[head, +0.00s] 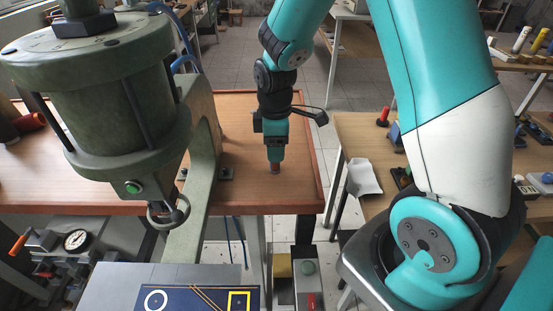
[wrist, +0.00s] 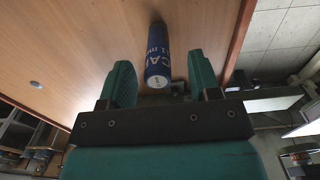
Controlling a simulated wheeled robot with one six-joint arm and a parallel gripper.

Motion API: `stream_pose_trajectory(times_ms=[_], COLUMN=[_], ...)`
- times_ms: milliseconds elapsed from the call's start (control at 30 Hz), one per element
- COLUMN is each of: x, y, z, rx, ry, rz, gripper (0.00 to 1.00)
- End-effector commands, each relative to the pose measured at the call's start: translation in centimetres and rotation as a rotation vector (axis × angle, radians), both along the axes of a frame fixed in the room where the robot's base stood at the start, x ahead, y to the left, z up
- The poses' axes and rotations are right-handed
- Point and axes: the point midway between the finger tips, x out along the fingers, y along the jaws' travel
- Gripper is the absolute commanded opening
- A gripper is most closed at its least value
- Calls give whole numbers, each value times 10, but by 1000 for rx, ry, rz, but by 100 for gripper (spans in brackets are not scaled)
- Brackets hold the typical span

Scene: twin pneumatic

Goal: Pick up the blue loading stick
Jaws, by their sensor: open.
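The blue loading stick (wrist: 157,58) shows in the wrist view as a dark blue cylinder with white lettering and a pale end with small print. It stands out from the wooden table between my gripper's two teal fingers. My gripper (wrist: 160,82) is open, with one finger on each side of the stick and a visible gap to both. In the head view my gripper (head: 275,160) points down close over the table's right part. A small reddish-brown bit shows at its tip; the blue of the stick is hidden there.
The wooden table (head: 245,112) has a raised edge on its right. A green pneumatic press (head: 110,90) stands at the left, its frame near my gripper. A small metal bolt (wrist: 36,84) lies on the tabletop. Another bench (head: 360,130) with tools stands at the right.

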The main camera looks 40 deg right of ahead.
Motion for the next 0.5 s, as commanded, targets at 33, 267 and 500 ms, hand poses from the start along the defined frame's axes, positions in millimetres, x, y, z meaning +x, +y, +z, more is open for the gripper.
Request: stream_pose_trajectory(times_ms=[33, 267, 500], x=[0, 1, 1], y=[0, 0, 0], z=[-6, -29, -29], rx=[0, 1, 0], ry=[5, 1, 0], rz=[0, 0, 0], gripper=[57, 57, 48])
